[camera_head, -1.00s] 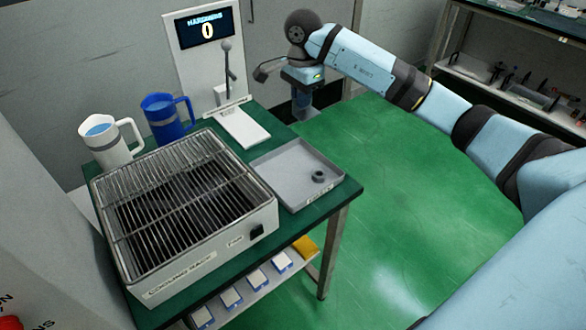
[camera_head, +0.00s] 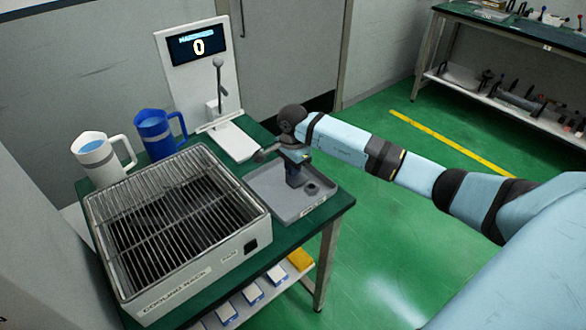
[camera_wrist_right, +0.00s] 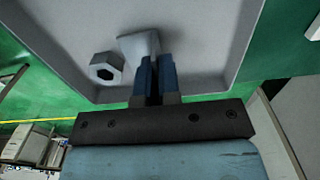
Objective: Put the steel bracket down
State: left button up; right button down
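My right gripper (camera_head: 292,180) points down over the grey tray (camera_head: 262,196) on the green bench. In the right wrist view, its blue fingers (camera_wrist_right: 156,75) are close together on a pale grey piece, the steel bracket (camera_wrist_right: 138,44). The bracket is low over the tray floor; I cannot tell whether it touches. In the head view the bracket is hidden by the gripper. A hex nut (camera_head: 311,188) lies in the tray beside it; it also shows in the right wrist view (camera_wrist_right: 106,68). My left gripper is not in view.
A cooling rack (camera_head: 175,230) stands left of the tray. The hardness tester (camera_head: 200,65) stands behind. A white jug (camera_head: 98,160) and a blue jug (camera_head: 155,135) stand at the back left. The tray's front floor is clear.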

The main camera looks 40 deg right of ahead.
jog(key=shift+f, duration=0.35)
jog(key=shift+f, duration=0.2)
jog(key=c, duration=1.3)
grip_release()
jog(key=shift+c, duration=0.2)
jog(key=shift+r, duration=0.1)
